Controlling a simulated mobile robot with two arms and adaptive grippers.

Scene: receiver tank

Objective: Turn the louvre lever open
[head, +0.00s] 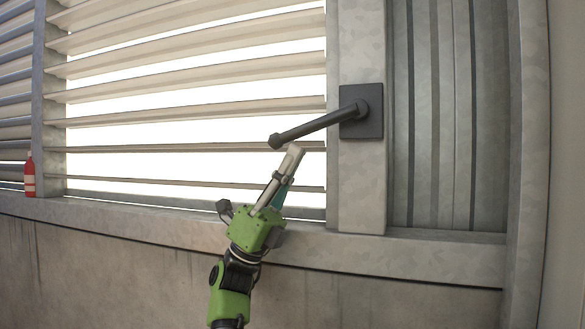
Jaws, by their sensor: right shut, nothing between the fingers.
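The louvre lever (318,124) is a dark grey bar on a square dark plate (372,127), fixed to the metal post right of the slats. It slopes down to the left from its pivot and ends in a knob. My right gripper (294,151) is shut and empty, its light fingertips pointing up just below and right of the knob. I cannot tell whether the fingertips touch the lever. The louvre slats (190,108) stand apart, with bright gaps between them. My left gripper is not in view.
A red bottle or extinguisher (30,175) stands on the ledge at the far left. The metal ledge (160,225) runs below the slats, above a stained wall. Corrugated metal (455,120) lies right of the post.

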